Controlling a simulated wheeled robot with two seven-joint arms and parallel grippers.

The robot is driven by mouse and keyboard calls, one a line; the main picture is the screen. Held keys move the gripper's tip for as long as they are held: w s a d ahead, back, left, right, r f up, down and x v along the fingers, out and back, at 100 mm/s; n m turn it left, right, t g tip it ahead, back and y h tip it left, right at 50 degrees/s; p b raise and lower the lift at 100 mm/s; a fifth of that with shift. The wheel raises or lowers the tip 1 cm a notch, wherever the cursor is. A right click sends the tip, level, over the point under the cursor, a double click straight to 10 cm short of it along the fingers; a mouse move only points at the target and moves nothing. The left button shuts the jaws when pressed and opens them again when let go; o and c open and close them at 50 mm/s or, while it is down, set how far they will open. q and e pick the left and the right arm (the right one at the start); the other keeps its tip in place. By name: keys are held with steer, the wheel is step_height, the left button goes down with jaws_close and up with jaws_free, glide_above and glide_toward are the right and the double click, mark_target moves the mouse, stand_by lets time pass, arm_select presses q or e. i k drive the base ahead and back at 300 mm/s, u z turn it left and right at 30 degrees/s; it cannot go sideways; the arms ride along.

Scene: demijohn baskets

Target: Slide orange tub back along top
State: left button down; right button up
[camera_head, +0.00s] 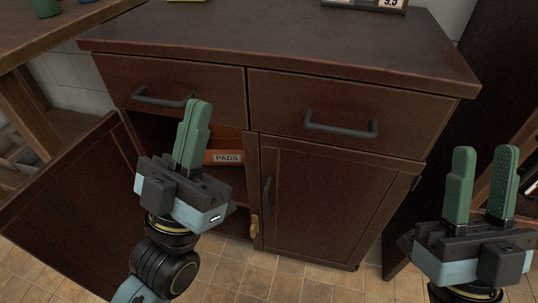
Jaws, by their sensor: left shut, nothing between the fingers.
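The cabinet's brown top (270,40) spans the upper part of the head view. No orange tub can be made out for sure on it; only a sliver of a pale and yellowish thing shows at its back, cut off by the frame's upper edge. An orange-red box labelled PADS (210,157) is inside the open left compartment, partly hidden behind my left gripper. My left gripper (198,108) is shut and empty, pointing up in front of the left drawer. My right gripper (481,155) is open and empty at the right, its two green fingers apart.
A cabinet door (75,205) stands open at the lower left. Two drawers with bar handles (340,130) and the right door (325,200) are shut. A dark-framed number display (388,4) stands at the top's back. Most of the top is clear.

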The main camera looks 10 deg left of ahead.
mark_target(224, 146)
steer(key=z, duration=1.7)
steer(key=k, duration=0.95)
steer(key=u, duration=1.2)
steer(key=i, duration=1)
steer(key=u, duration=0.05)
